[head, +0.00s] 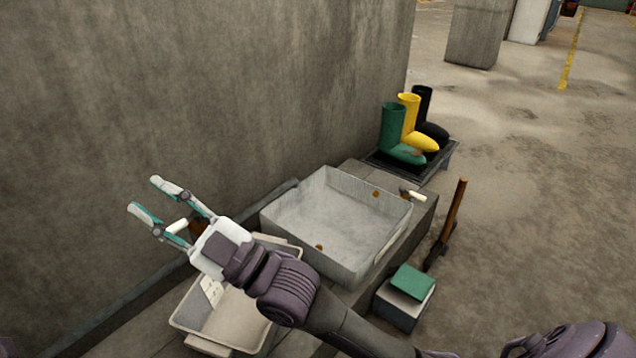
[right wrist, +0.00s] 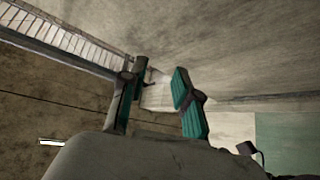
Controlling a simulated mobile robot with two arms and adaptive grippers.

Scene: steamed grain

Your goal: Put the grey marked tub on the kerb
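A large open grey tub (head: 382,262) with small brown marks inside sits on a low concrete ledge (head: 420,225) by the wall, apparently the kerb. It looks empty. A smaller, pale grey tray (head: 183,318) with a white label inside lies nearer, partly hidden by my right arm. I cannot tell which of the two is the marked tub. My right gripper (head: 145,195) is open, in front of the wall, left of the large tub and apart from it. Its spread fingers also show in the right wrist view (right wrist: 160,97), with nothing clearly held. My left gripper is not in view.
Green, yellow and black boots (head: 392,128) stand on a dark tray behind the large tub. A wooden-handled tool (head: 452,215) stands to its right. A grey block with a green top (head: 411,281) is on the floor nearby. The floor at right is clear.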

